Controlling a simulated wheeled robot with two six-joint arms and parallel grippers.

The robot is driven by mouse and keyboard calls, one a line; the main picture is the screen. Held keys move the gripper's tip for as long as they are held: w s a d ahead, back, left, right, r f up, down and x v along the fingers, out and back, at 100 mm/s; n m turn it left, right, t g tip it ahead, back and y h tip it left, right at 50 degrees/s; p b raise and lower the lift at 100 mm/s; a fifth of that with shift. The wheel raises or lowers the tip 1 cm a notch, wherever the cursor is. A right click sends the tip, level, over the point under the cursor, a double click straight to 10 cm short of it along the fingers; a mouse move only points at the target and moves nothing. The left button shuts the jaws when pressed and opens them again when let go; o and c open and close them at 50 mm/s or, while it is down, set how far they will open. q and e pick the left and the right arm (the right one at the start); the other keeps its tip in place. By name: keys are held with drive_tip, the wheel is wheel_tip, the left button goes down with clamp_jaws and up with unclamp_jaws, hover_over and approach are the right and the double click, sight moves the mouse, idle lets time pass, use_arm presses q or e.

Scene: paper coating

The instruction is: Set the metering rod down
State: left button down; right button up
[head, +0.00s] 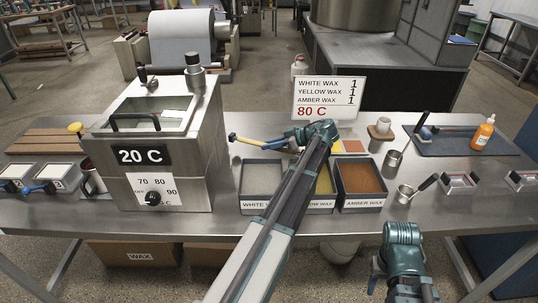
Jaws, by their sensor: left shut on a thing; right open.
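My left gripper (287,146) is shut at the right part of the rod, where yellow and blue parts show. My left arm crosses over the trays and hides part of this area. I cannot tell whether the rod touches the table. My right gripper (375,278) is open and empty in front of the table's near edge, low in the picture.
A wax tank (182,179) reading 20 C stands left. White (258,208), yellow (322,203) and amber (361,205) wax trays sit at centre. A sign (329,98) stands behind. Metal cups (392,163), a dark mat (455,145) and an orange bottle (483,133) are right.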

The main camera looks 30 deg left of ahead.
use_arm(q)
wheel_tip(320, 180, down, 4)
drive_tip(key=b, duration=0.3)
drive_tip(key=shift+r, duration=0.25)
drive_tip(key=shift+a+f+b, duration=0.15)
drive_tip(key=shift+f+b, duration=0.1)
drive_tip(key=shift+b, duration=0.1)
drive_tip(key=shift+s+r, duration=0.1)
drive_tip(key=shift+f, duration=0.25)
drive_tip(key=c, duration=0.8)
unclamp_jaws()
drive_tip(key=shift+r, duration=0.1)
drive_tip(key=shift+r, duration=0.1)
